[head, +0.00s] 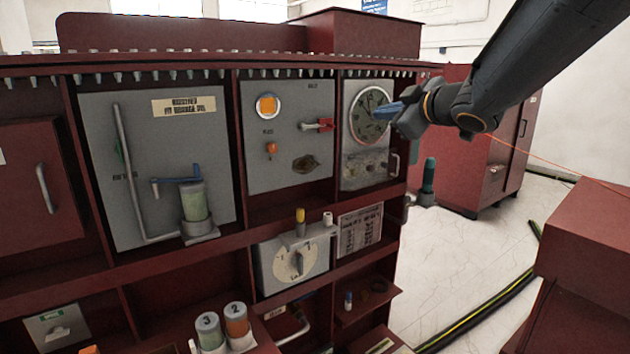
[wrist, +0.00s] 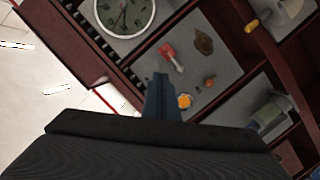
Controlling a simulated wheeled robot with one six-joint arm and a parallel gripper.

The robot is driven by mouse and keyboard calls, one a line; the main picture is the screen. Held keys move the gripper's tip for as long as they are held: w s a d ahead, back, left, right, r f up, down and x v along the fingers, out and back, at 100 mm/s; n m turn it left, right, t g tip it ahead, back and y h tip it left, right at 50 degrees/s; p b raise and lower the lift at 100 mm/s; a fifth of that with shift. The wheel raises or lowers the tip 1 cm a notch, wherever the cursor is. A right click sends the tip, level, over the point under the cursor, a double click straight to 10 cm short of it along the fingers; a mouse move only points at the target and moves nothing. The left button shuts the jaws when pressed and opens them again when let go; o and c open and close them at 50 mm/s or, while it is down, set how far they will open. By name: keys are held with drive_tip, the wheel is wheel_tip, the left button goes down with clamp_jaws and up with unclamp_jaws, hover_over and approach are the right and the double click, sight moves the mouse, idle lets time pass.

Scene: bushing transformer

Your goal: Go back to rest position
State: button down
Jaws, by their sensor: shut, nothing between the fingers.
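My gripper (head: 388,110) is at the upper right of the head view, in front of the round dial gauge (head: 369,114) on the cabinet's right panel. Its blue fingers are together with nothing between them. In the wrist view the shut fingers (wrist: 161,80) point toward the panel, and the gauge (wrist: 124,14) shows at the top. My dark arm reaches in from the upper right corner of the head view. I cannot tell whether the fingertips touch anything.
The dark red cabinet (head: 200,258) fills the left and middle. Its panels carry a red-handled switch (head: 322,125), an orange button (head: 267,105) and a rotary dial (head: 299,262). Another red cabinet (head: 511,150) stands behind right. A red block (head: 590,255) is at right. Pale floor (head: 450,245) lies between.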

drive_tip(key=s+d+f+m+g+h+b, duration=0.1)
drive_tip(key=s+d+f+m+g+h, duration=0.25)
drive_tip(key=f, duration=0.85)
drive_tip(key=s+d+f+m+g+h, duration=0.25)
drive_tip(key=s+f+m, duration=0.25)
drive_tip(key=f, duration=0.6)
drive_tip(key=s+a+f+m+g, duration=0.1)
drive_tip(key=s+f+m+g, duration=0.1)
drive_tip(key=s+f, duration=0.5)
drive_tip(key=s+a+f+m+g+b, duration=0.1)
drive_tip(key=s+f+g, duration=0.4)
drive_tip(key=s, duration=0.9)
wheel_tip(320, 180, down, 3)
drive_tip(key=shift+a+r+m, duration=0.1)
drive_tip(key=shift+a+m, duration=0.15)
drive_tip(key=shift+m, duration=0.5)
drive_tip(key=shift+a, duration=0.15)
